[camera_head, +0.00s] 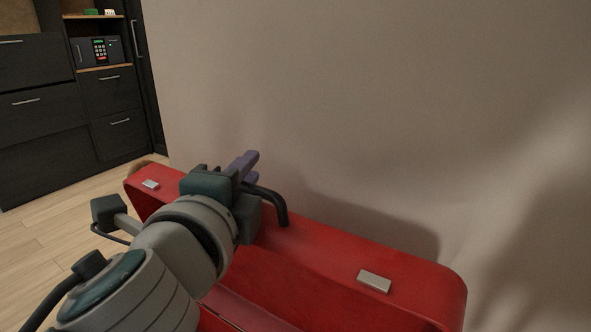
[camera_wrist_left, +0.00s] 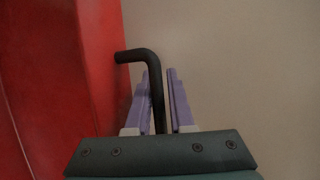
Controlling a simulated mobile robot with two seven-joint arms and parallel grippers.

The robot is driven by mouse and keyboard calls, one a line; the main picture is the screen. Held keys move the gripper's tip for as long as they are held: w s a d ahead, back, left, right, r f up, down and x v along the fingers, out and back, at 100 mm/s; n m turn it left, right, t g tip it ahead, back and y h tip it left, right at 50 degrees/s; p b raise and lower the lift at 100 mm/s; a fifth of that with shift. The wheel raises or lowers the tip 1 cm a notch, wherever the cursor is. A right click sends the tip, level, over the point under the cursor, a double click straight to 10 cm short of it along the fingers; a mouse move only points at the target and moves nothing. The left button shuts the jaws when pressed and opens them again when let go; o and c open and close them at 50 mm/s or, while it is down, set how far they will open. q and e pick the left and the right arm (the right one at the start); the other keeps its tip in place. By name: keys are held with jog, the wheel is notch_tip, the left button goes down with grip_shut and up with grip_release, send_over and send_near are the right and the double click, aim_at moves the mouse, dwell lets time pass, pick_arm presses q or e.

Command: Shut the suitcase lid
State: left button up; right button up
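The red suitcase (camera_head: 325,252) stands open by the wall, its lid raised with the inner side facing me. A black bent handle (camera_head: 277,203) sticks out at the lid's upper edge. My left gripper (camera_head: 251,166) is at that edge, by the handle, its purple fingers pointing toward the wall. The fingers stand a little apart. My left arm hides the middle of the suitcase. My right gripper is not in view.
The beige wall (camera_head: 370,110) is close behind the lid and leaves little room there. Metal latches (camera_head: 374,281) sit on the lid edge. Dark cabinets (camera_head: 60,110) with a safe stand at the far left. Wooden floor (camera_head: 50,235) is clear at left.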

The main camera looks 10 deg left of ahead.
pick_arm(q)
jog(key=shift+o, duration=0.5)
jog(key=shift+s, duration=0.3)
jog(key=s, duration=0.9)
jog(key=shift+s+d+r, duration=0.15)
jog(key=shift+d+r, duration=0.05)
jog(key=shift+r, duration=0.25)
